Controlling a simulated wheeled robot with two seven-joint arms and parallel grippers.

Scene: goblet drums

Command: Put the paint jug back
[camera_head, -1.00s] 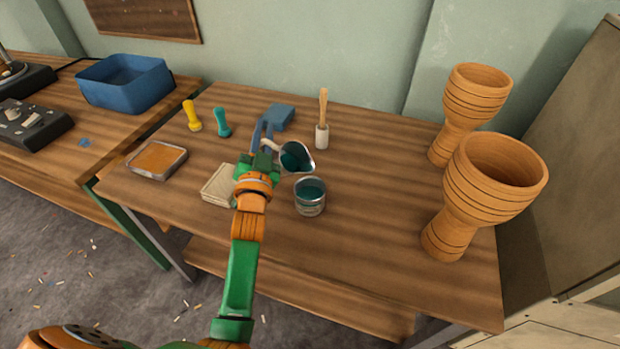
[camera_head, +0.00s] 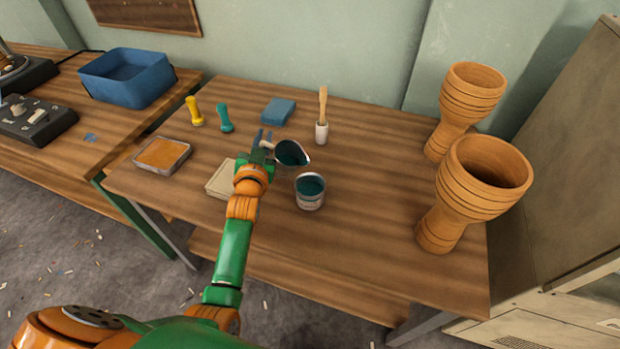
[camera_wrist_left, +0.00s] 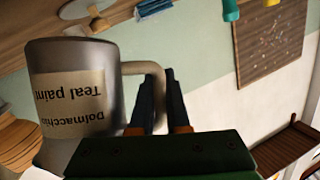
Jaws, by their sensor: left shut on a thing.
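The paint jug (camera_head: 291,153) is a small metal jug with teal paint inside, above or on the table just behind an open tin of teal paint (camera_head: 310,191). In the left wrist view the jug (camera_wrist_left: 118,85) has a label reading "Teal paint" and shows upside down. My left gripper (camera_head: 264,141) is shut on the jug's handle (camera_wrist_left: 152,72), at the jug's left side. I cannot tell whether the jug's base touches the table. My right gripper is not in view.
A cream pad (camera_head: 221,180) lies under my left arm. Nearby are an orange tray (camera_head: 162,154), a blue block (camera_head: 278,111), a brush in a white holder (camera_head: 321,131), and yellow (camera_head: 194,112) and teal (camera_head: 225,118) handled tools. Two wooden goblet drums (camera_head: 470,190) stand at the right.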

